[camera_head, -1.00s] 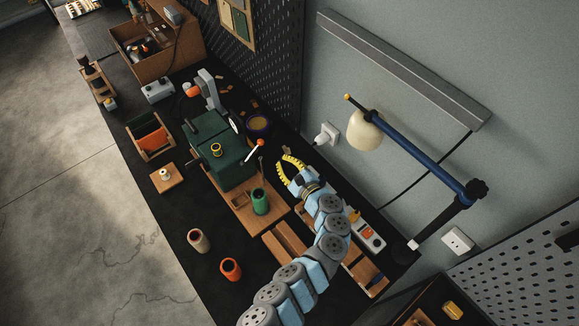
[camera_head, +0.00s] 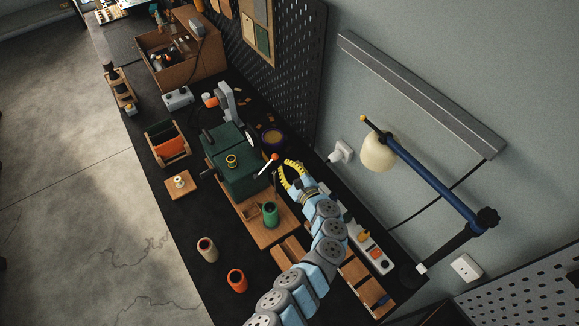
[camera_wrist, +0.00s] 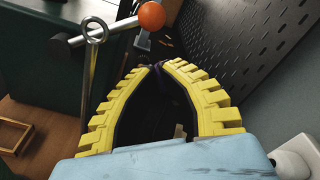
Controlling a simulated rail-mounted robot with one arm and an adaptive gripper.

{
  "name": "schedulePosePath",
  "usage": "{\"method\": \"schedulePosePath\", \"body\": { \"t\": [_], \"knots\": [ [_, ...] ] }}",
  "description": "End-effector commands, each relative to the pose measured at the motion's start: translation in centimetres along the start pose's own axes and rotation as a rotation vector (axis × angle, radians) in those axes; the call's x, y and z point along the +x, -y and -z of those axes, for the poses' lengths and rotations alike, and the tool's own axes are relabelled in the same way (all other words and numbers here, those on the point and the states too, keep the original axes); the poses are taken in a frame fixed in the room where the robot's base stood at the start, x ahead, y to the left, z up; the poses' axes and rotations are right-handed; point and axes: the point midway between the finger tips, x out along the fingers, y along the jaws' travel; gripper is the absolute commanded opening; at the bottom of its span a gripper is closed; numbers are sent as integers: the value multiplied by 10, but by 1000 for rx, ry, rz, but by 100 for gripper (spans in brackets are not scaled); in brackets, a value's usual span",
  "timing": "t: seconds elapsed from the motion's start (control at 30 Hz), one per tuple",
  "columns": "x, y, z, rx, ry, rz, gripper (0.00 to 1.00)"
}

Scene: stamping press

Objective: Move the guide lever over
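The guide lever (camera_head: 267,165) is a thin pale rod with an orange ball at its end, on the side of the green press (camera_head: 238,170). In the wrist view its orange ball (camera_wrist: 151,15) is at the top, just beyond my fingertips, with the grey rod (camera_wrist: 91,35) running left from it. My gripper (camera_head: 283,164) has yellow toothed fingers and is beside the lever, to its right. I see no contact with the lever.
A green spool (camera_head: 271,215) stands on the wooden base in front of the press. A dark round bowl (camera_head: 272,140) sits behind the lever. A white wall plug (camera_head: 341,152) and a blue-armed lamp (camera_head: 432,188) are at the right. A black perforated panel (camera_head: 300,70) rises behind.

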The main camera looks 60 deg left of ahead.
Motion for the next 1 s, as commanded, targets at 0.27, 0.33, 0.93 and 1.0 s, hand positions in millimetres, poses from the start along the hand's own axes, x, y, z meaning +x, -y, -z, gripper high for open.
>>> {"method": "schedulePosePath", "body": {
  "t": [0.27,0.33,0.93,1.0],
  "knots": [
    [4,1,-17,-1,0,1,0],
    [4,1,-17,-1,0,0,0],
    [-4,6,-14,-23,-11,15,0],
    [-8,9,-12,-36,-16,22,0]
  ]
}}
